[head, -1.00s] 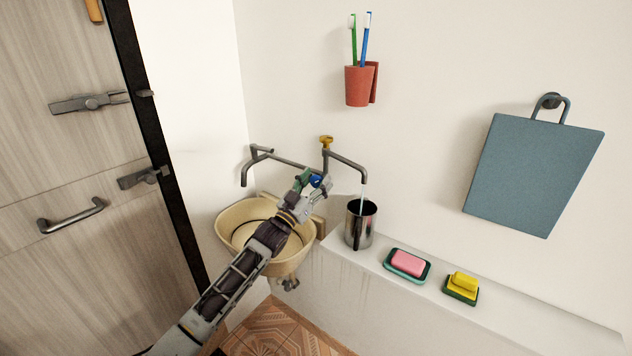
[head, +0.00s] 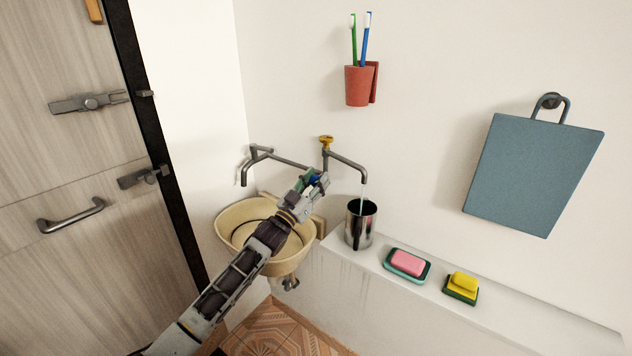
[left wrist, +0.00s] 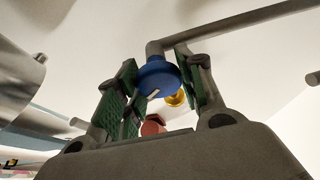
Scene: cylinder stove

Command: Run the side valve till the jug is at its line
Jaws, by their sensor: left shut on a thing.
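The steel jug (head: 359,228) stands upright on the white ledge under the right spout. A thin water stream (head: 363,197) falls from this spout into it. The water level and any line on the jug cannot be made out. My left gripper (head: 314,184) is at the pipework left of the jug, shut on the blue valve knob (left wrist: 158,78). In the left wrist view the knob sits between the green-padded fingers and has a white mark. A yellow knob (head: 326,141) tops the tap and also shows behind the blue one in the left wrist view (left wrist: 176,99). My right gripper is not in view.
A beige basin (head: 232,226) is under my left arm. A pink soap (head: 408,262) in a teal dish and a yellow sponge (head: 464,281) lie right of the jug. A red toothbrush cup (head: 358,87) and a blue-grey board (head: 533,175) hang on the wall.

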